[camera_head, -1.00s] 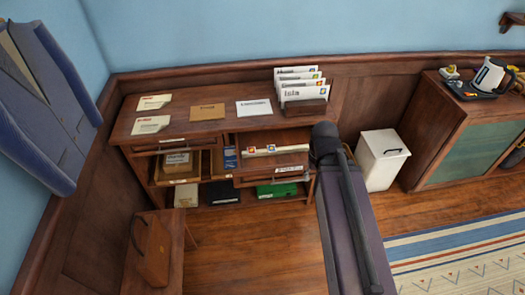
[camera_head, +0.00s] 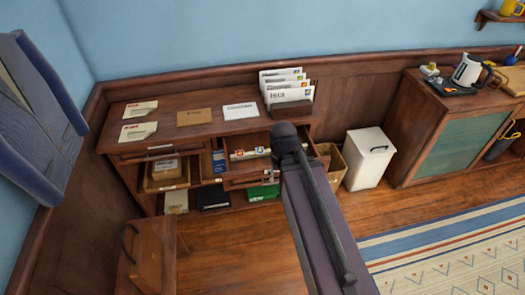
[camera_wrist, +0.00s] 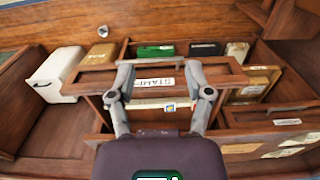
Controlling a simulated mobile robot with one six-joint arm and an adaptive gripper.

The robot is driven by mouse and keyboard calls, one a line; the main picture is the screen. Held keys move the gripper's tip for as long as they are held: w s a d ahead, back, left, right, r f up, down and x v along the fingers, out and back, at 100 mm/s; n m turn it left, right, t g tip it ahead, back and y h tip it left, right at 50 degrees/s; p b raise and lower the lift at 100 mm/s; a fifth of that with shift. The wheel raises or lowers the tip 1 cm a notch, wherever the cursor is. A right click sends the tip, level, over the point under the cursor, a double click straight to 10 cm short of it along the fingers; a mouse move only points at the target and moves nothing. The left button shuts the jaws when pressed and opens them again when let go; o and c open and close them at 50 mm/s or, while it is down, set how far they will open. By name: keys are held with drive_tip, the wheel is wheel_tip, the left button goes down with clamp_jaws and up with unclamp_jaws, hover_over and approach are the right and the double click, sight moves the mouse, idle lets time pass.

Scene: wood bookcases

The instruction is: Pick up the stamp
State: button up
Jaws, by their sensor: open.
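Small stamps with coloured pictures, one orange (camera_head: 239,153) and one blue and orange (camera_head: 260,151), lie in the pulled-out drawer in the head view. In the wrist view a stamp (camera_wrist: 170,107) shows on a pale strip in the drawer, between my fingers. The drawer front (camera_wrist: 90,78) has a label reading "STAMP", partly cut off by a finger. My gripper (camera_wrist: 158,66) is open, with its two fingers apart over the drawer and nothing held.
The wooden desk (camera_head: 185,135) carries envelopes and a letter rack (camera_head: 290,108). A white bin (camera_head: 368,160) and a cardboard box (camera_head: 335,165) stand to its right. A small wooden cabinet (camera_head: 155,245) is at the lower left. Floor is open in front of the desk.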

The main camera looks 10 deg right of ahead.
drive_tip(key=shift+o, duration=0.5)
drive_tip(key=shift+w+a, duration=0.15)
drive_tip(key=shift+a, duration=0.2)
drive_tip(key=w+f+t+b, duration=0.1)
drive_tip(key=w+t+b, duration=0.1)
drive_tip(key=w, duration=0.9)
drive_tip(key=w+a+f+t+b, duration=0.1)
drive_tip(key=w+t+b, duration=0.1)
drive_tip(key=w, duration=1)
drive_tip(key=shift+w+a+f+t, duration=0.15)
drive_tip(key=shift+w+f+t, duration=0.15)
drive_tip(key=shift+f, duration=0.1)
drive_tip(key=b, duration=0.8)
approach(260, 149)
drive_tip(key=x, duration=0.2)
drive_tip(key=shift+w+a+f, duration=0.15)
drive_tip(key=shift+a+f, duration=0.1)
drive_tip(key=shift+f, duration=0.15)
drive_tip(key=shift+w+f, duration=0.1)
drive_tip(key=shift+f, duration=0.05)
drive_tip(key=shift+d+b+x, duration=0.2)
drive_tip(key=shift+b+x, duration=2.2)
drive_tip(key=shift+x, duration=0.1)
